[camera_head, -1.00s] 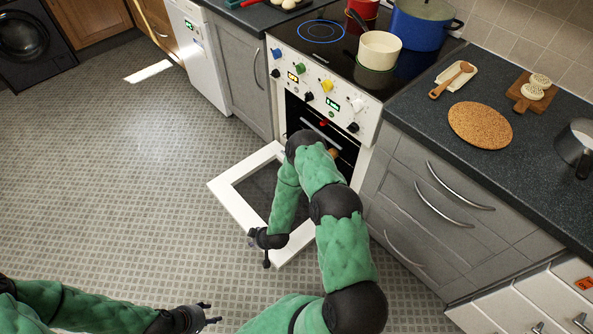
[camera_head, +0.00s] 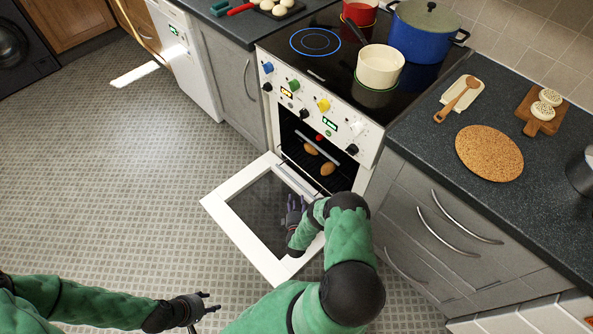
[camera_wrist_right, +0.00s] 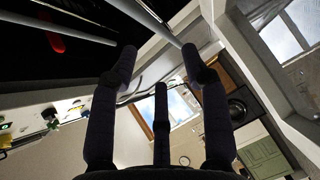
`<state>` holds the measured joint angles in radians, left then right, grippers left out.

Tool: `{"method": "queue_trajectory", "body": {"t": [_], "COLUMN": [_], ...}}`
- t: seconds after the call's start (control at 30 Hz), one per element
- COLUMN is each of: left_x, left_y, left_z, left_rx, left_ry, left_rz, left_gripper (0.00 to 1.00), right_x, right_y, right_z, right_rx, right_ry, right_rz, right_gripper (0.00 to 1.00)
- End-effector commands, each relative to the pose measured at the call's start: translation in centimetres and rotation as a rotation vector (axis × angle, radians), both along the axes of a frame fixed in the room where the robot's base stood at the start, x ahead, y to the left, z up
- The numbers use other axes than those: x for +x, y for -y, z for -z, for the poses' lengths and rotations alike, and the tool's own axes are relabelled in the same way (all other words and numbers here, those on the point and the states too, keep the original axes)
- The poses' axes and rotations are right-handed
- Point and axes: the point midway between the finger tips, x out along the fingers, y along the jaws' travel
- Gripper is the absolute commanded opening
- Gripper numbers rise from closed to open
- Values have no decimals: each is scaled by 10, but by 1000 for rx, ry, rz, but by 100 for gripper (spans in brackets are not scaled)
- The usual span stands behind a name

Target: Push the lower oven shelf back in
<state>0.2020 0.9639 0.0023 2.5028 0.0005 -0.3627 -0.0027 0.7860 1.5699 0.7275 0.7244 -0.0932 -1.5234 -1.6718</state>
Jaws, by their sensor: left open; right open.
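The white oven (camera_head: 318,112) stands open, its door (camera_head: 228,205) folded down flat toward the floor. Inside, brown oval pieces of food lie on a dark wire shelf (camera_head: 306,163); a pale bar crosses above it. How far the lower shelf sticks out is hard to tell. My right gripper (camera_head: 296,203) is open and empty over the door, in front of the oven mouth. In the right wrist view its spread fingers (camera_wrist_right: 160,52) have pale bars and a red item just beyond them. My left gripper (camera_head: 207,302) is open and empty above the floor, away from the oven.
A cream pan (camera_head: 380,67) and blue pot (camera_head: 424,32) stand on the hob. Grey drawers (camera_head: 440,215) with curved handles stand right of the oven, close to my right arm. The tiled floor (camera_head: 110,190) to the left is clear.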

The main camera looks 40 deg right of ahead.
Motion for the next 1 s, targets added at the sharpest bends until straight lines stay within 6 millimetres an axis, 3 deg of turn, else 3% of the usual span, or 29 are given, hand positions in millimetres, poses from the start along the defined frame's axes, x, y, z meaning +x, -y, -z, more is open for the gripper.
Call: {"method": "queue_trajectory", "body": {"t": [0.17,0.7,1.0], "left_x": [-1,-1,-1], "left_y": [0,0,0], "left_z": [2,37,43], "left_rx": [0,0,0], "left_ry": [-1,-1,-1], "left_rz": [-1,-1,-1], "left_gripper": [47,47,47], "right_x": [1,66,80], "right_y": [6,59,70], "right_z": [1,14,15], "right_rx": [-26,-25,-22], "right_ry": [-1,0,-1], "right_rz": [6,6,5], "right_gripper": [47,47,47]}}
